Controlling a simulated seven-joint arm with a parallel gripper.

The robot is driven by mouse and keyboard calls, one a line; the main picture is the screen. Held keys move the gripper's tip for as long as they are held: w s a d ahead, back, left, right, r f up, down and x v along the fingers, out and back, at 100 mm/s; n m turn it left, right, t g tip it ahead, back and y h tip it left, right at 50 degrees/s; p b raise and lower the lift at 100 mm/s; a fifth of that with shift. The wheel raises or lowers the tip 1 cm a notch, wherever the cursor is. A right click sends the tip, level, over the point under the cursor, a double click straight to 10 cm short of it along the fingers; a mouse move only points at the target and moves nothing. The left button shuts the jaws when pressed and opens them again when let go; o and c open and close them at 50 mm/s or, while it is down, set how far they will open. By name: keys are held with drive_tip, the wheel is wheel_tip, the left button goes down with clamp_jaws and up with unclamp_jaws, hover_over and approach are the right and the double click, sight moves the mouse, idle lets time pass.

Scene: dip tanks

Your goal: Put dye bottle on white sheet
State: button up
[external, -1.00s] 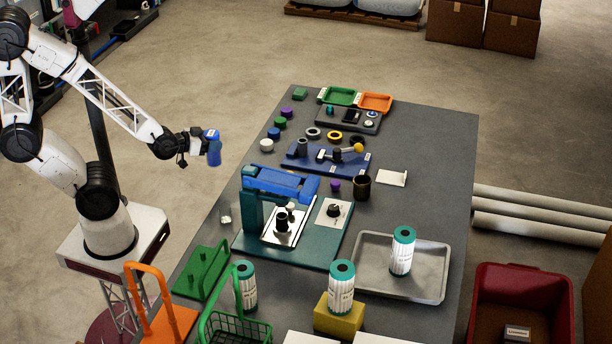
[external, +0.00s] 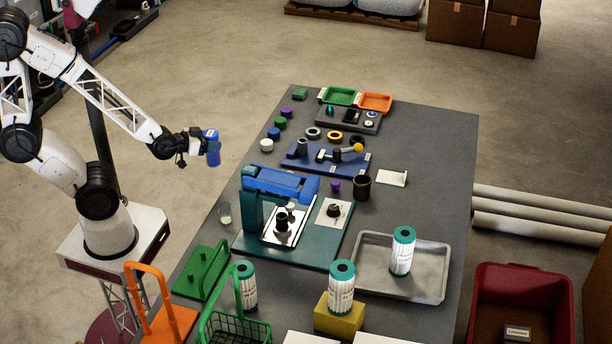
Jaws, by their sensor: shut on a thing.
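My gripper (external: 199,146) is at the left in the external view, held in the air beyond the table's left edge. It is shut on a small blue bottle (external: 213,155), which looks like the dye bottle and hangs roughly upright, clear of the table. The fingers are small and partly hidden by the bottle. Two white sheets, one at the bottom middle (external: 308,339) and one right of it (external: 382,340), lie at the table's near end, both cut off by the frame edge. I cannot tell which one the task means.
The grey table (external: 430,150) holds a teal press-like stand (external: 250,218), a metal tray (external: 428,287), teal-capped canisters (external: 341,290), a green basket (external: 235,328) and a small clear vessel (external: 225,214). An orange-handled carrier (external: 172,325) stands at the near left.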

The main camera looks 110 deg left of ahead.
drive_tip(key=w+a, duration=0.3)
drive_tip(key=w, duration=1.1)
drive_tip(key=w+a+m+h, duration=0.1)
drive_tip(key=w+a, duration=0.2)
drive_tip(key=w, duration=1.2)
drive_tip(key=w+a+r+t, duration=0.1)
drive_tip(key=w+a, duration=0.2)
drive_tip(key=w, duration=1.2)
drive_tip(key=shift+m+h, duration=0.3)
drive_tip(key=shift+w+a, duration=0.15)
drive_tip(key=w+a, duration=0.3)
drive_tip(key=w, duration=0.4)
drive_tip(key=w+a+f, duration=0.1)
drive_tip(key=w+a, duration=0.2)
drive_tip(key=w, duration=0.4)
drive_tip(key=shift+w+a+f, duration=0.15)
drive_tip(key=shift+a+f, duration=0.05)
drive_tip(key=shift+f, duration=0.05)
drive_tip(key=shift+f, duration=1.8)
drive_tip(key=shift+f, duration=0.1)
